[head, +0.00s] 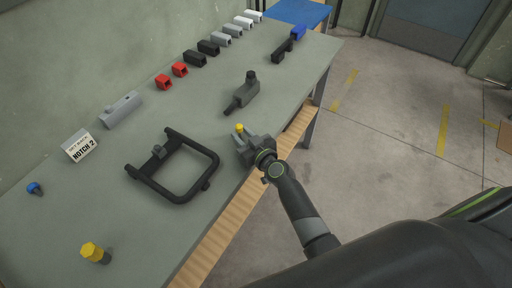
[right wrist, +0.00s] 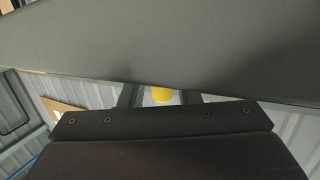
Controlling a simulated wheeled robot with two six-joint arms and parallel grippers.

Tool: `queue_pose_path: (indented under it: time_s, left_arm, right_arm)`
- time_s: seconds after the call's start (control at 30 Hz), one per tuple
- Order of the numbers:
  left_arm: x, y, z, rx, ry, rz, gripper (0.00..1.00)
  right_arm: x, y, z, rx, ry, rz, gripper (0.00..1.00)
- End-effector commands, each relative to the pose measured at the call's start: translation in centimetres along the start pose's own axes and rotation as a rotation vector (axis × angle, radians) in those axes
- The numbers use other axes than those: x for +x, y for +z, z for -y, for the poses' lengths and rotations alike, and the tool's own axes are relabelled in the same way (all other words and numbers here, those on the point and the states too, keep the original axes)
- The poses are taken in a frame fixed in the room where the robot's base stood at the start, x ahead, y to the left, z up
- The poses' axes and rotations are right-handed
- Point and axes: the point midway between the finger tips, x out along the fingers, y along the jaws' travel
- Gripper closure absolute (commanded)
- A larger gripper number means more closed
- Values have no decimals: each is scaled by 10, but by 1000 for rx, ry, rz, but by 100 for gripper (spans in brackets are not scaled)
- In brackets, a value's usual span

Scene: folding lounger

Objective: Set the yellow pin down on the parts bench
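The yellow pin (head: 239,128) shows as a small yellow cap at the fingertips of my right gripper (head: 241,139). My right gripper looks shut on it, over the front edge of the grey parts bench (head: 150,235). In the right wrist view the yellow pin (right wrist: 162,95) shows between the fingers, partly hidden by the dark gripper body. Whether the pin touches the bench is hidden. A second, larger yellow-headed piece (head: 93,251) with a dark shank is on the bench at the near left. My left gripper is not in view.
A black tubular frame (head: 185,198) lies left of my right gripper. A dark grey part (head: 243,93) lies beyond it. A "NOTCH 2" sign (head: 80,146), a grey block (head: 121,110), a blue knob (head: 35,188) and red blocks (head: 164,81) line the back. Bare bench lies between.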

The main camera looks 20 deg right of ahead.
Motion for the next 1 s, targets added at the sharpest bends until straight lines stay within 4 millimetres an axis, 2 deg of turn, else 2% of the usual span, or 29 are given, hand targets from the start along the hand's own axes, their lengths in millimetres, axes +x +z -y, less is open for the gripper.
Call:
queue_pose_path:
  time_s: [0.4, 0.6, 0.8, 1.0]
  left_arm:
    - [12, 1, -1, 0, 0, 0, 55]
    - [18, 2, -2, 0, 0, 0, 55]
    - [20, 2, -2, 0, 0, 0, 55]
    - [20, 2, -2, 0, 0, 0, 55]
  right_arm:
    - [-73, 3, 0, 1, 1, 1, 70]
    - [-99, 3, 0, 1, 1, 1, 70]
    - [-110, 1, 0, 1, 0, 1, 70]
    - [-111, 0, 0, 1, 0, 1, 70]
